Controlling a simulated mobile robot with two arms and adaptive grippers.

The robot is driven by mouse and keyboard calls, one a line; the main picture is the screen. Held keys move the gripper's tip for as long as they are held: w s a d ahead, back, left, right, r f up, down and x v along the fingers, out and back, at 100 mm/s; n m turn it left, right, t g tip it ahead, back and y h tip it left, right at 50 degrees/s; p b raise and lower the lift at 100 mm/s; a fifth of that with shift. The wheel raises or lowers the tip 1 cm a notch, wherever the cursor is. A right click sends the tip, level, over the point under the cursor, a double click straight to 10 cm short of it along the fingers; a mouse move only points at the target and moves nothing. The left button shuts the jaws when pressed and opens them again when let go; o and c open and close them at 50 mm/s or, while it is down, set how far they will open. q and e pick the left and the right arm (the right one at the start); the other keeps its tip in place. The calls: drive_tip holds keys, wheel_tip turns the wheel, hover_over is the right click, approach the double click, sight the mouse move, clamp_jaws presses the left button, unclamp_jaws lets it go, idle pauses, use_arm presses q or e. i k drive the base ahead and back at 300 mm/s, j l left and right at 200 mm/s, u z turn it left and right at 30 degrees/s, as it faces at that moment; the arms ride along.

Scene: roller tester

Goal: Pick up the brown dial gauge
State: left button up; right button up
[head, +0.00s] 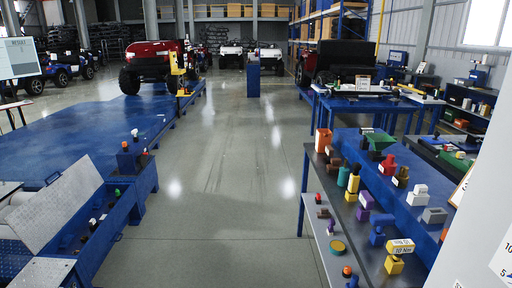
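No gripper of mine shows in the head view. Several small brown items stand on the blue workbench (388,215) at the right: a brown piece (335,162) near its left end, a brown and dark piece (401,176) farther right, and a small dark-brown piece (323,213) on the grey lower shelf (312,190). They are too small for me to tell which one is the brown dial gauge.
Yellow, red, purple, blue and white parts crowd the bench. A large white panel (482,225) blocks the right edge. The grey floor aisle (230,180) is clear. A blue platform (75,140) and a metal ramp (65,205) stand at left. Vehicles stand behind.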

sight(329, 149)
drive_tip(key=i+j+z, duration=0.1)
drive_tip(key=i+z, duration=0.35)
drive_tip(key=i+j+z, duration=0.45)
drive_tip(key=i, duration=0.15)
drive_tip(key=i+j+z, duration=0.45)
drive_tip(key=l, duration=0.1)
